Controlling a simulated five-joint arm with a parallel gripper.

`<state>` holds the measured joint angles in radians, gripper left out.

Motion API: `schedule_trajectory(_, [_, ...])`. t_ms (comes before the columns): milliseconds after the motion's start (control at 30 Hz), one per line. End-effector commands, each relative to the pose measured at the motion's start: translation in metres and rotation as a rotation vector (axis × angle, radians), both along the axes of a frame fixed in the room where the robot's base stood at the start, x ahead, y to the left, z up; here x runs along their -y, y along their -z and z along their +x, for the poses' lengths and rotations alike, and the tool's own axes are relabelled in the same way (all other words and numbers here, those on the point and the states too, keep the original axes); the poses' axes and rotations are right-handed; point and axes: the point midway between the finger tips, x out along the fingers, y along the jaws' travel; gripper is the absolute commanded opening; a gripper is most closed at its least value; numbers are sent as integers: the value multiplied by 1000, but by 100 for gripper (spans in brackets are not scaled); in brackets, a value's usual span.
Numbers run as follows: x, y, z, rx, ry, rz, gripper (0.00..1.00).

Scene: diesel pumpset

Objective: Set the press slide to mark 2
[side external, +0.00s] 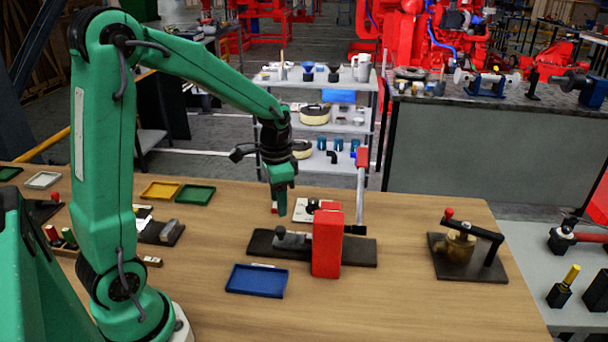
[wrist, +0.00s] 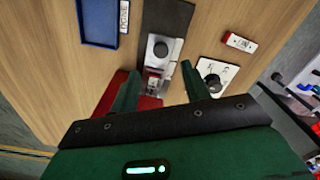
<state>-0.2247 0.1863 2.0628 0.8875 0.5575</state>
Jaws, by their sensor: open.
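The press has a dark base plate (side external: 362,253), a red column (side external: 327,245) and a lever with a red grip (side external: 361,157). A grey metal block with a dark round knob, which looks like the slide (side external: 293,241), sits on the base left of the column. In the wrist view the slide (wrist: 160,50) lies just beyond and between my fingertips. Small red and white markings show near it, too small to read. My gripper (side external: 281,212) is open and empty, pointing down above and behind the press; its two fingers are apart in the wrist view (wrist: 160,70).
A blue tray (side external: 257,281) lies in front of the press. A white plate with a black dial (side external: 307,210) lies behind it. A brass fitting (side external: 460,247) with a black lever stands at right. Yellow (side external: 160,190) and green (side external: 195,194) trays lie at left. The front right table is clear.

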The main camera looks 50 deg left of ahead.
Motion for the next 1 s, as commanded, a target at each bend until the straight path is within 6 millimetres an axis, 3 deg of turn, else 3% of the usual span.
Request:
schedule_trajectory(467, [-1, 13, 1, -7, 4, -2, 47])
schedule_trajectory(1000, [-1, 71, 1, -7, 4, -2, 47])
